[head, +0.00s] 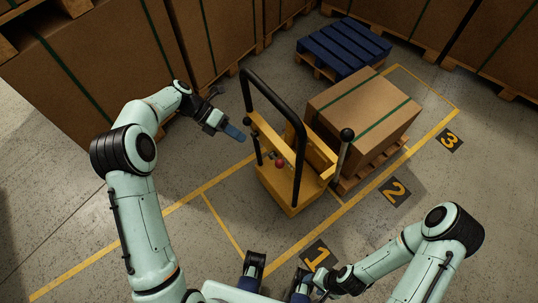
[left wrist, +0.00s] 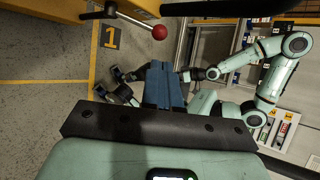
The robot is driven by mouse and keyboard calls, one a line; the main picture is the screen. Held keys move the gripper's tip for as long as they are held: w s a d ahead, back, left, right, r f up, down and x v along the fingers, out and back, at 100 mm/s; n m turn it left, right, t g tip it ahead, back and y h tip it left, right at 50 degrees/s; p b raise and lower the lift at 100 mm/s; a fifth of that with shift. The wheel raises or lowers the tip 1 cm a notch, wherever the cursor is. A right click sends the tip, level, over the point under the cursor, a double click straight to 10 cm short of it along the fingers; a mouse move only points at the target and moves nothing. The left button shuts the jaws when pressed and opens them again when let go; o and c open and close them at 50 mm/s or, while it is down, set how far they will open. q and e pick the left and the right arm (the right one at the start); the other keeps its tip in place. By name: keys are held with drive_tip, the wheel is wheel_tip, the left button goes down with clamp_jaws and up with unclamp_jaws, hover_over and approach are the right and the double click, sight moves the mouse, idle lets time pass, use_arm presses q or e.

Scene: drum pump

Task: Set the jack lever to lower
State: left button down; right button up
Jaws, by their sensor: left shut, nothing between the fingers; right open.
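The yellow jack (head: 290,188) stands in the middle of the head view, with a tall black hoop handle. A red ball (head: 279,163) sits low on its near face, at the end of a short lever. My left gripper (head: 237,132) is shut and empty, just left of the hoop handle and apart from the red ball. Its blue fingers (left wrist: 163,86) show pressed together. My right gripper (head: 277,277) is open and empty, low in front of the jack. Lever markings are not readable.
A grey rod with a black knob (head: 347,134) rises at the jack's right. A large carton (head: 350,100) on a pallet stands behind it. A blue pallet (head: 345,46) lies further back. Stacked cartons line the left. Yellow lines mark numbered floor bays; the floor around is clear.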

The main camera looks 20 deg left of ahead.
use_arm(q)
drive_tip(key=b+x, duration=0.1)
drive_tip(key=x, duration=1.2)
use_arm(e)
drive_tip(key=shift+f, duration=0.7)
use_arm(q)
drive_tip(key=shift+d, duration=0.1)
